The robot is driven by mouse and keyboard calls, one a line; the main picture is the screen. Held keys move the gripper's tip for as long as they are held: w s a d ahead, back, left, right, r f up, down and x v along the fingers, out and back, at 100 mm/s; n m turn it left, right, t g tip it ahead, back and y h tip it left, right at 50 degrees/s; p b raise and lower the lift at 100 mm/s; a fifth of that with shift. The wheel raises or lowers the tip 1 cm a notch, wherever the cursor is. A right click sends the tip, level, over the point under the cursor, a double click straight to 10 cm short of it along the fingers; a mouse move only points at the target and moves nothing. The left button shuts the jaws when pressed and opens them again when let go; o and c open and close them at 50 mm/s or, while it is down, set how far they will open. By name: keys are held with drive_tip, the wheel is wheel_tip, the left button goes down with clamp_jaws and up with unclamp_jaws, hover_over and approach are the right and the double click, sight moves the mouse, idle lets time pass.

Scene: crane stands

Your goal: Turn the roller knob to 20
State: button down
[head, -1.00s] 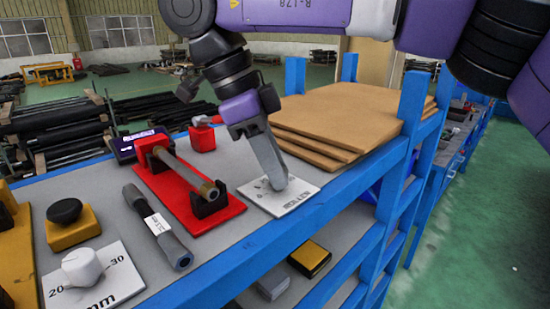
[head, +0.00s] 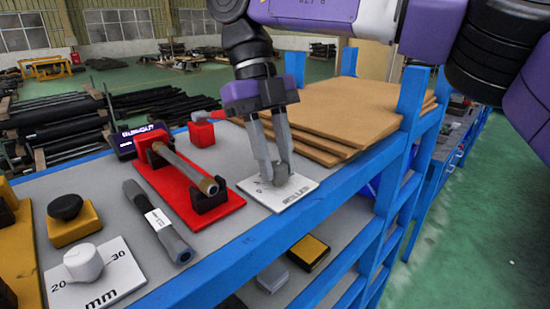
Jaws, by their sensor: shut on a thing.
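The roller plate (head: 298,189) is a white square with dark lettering, lying on the grey shelf top near its front edge. My gripper (head: 276,178) reaches down onto it from above. Its two grey fingers are shut on the roller knob (head: 281,173), which is mostly hidden between the fingertips. The knob's pointer and most of the scale marks are too small or covered to read. A second white knob (head: 84,262) stands at the lower left on a plate (head: 112,285) marked 20, 30 and mm.
Left of the roller plate is a red stand (head: 222,207) holding a metal rod (head: 185,167). A dark labelled tube (head: 160,222) lies beside it. Stacked brown boards (head: 350,115) lie close behind on the right. A blue frame post (head: 408,103) rises at the right edge.

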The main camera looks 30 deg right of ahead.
drive_tip(key=shift+d+m+y, duration=0.1)
drive_tip(key=shift+m+y, duration=0.4)
drive_tip(key=shift+m, duration=1)
drive_tip(key=c, duration=1.1)
unclamp_jaws()
